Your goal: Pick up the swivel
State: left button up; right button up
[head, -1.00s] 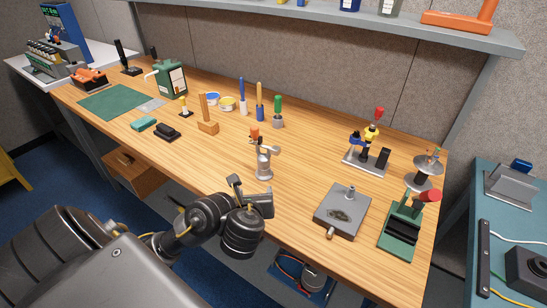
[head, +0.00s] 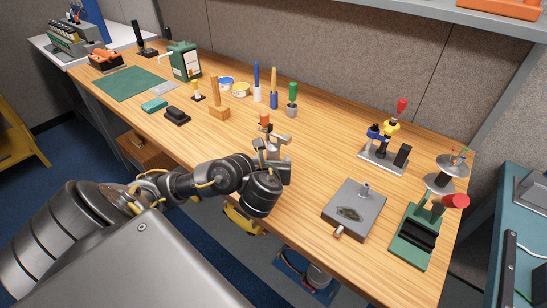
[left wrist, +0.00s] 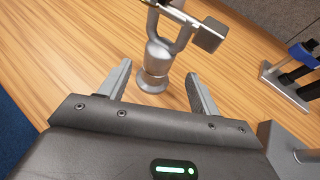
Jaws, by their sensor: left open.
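A silver metal piece (left wrist: 153,68) with a round base and a U-shaped fork stands upright on the wooden bench; I take it to be the swivel, but cannot be sure. My left gripper (head: 273,160) is open and empty at the bench's front edge. In the left wrist view the fingers (left wrist: 159,88) point at the silver base, one to each side, apart from it. My right gripper is not in view.
A grey block (head: 352,211) with a small post, a green stand (head: 414,237) and a small tool rack (head: 383,157) stand to the right. Behind are upright handled tools (head: 273,95). A wooden block (head: 219,112) stands to the left. Bare wood lies between the silver piece and the rack.

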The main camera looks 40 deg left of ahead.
aim_at(272, 156)
pick_arm(q)
jog(key=shift+b+x, duration=0.65)
jog(key=shift+x, duration=1.65)
jog(key=shift+w+a+f, duration=0.25)
jog(key=shift+a+f, duration=0.1)
jog(key=shift+a, duration=0.05)
jog(key=c, duration=1.3)
jog(key=shift+r, duration=0.1)
grip_shut()
jog(key=shift+r, duration=0.1)
